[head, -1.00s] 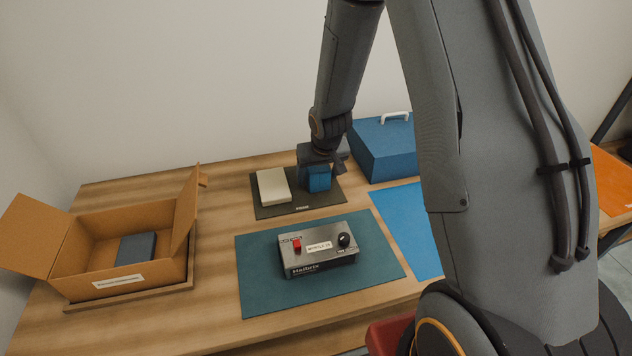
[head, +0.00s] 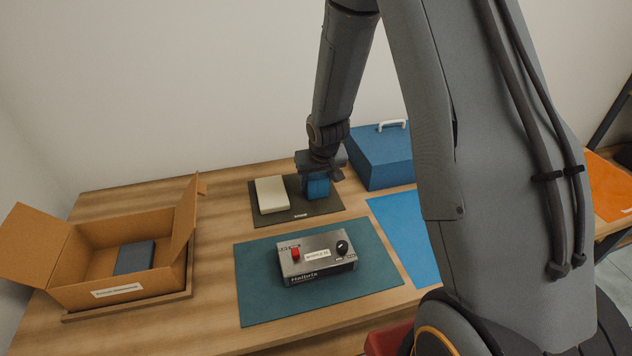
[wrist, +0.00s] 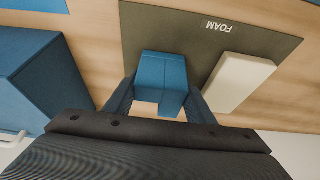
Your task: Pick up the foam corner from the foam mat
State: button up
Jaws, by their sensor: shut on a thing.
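The foam corner (head: 316,186) is a blue, angled block at the right part of the dark foam mat (head: 297,214). In the wrist view the foam corner (wrist: 161,82) sits between my two fingers, and the mat (wrist: 150,30) carries the label FOAM. My gripper (head: 319,180) is shut on the foam corner from above. Whether its underside touches the mat or is a little above it, I cannot tell. The gripper hides the top of the foam corner in the head view.
A cream block (head: 271,194) lies beside it on the mat. A blue case (head: 380,158) with a white handle stands close at right. In front, a grey control box (head: 316,258) lies on a teal mat (head: 262,297). An open cardboard box (head: 70,289) holding a dark block is at left.

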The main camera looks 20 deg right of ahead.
notch_tip(320, 180, up, 7)
jog(key=p, duration=0.9)
jog(key=shift+r, duration=0.15)
jog(key=shift+r+p, duration=1.1)
jog(key=shift+r, duration=0.05)
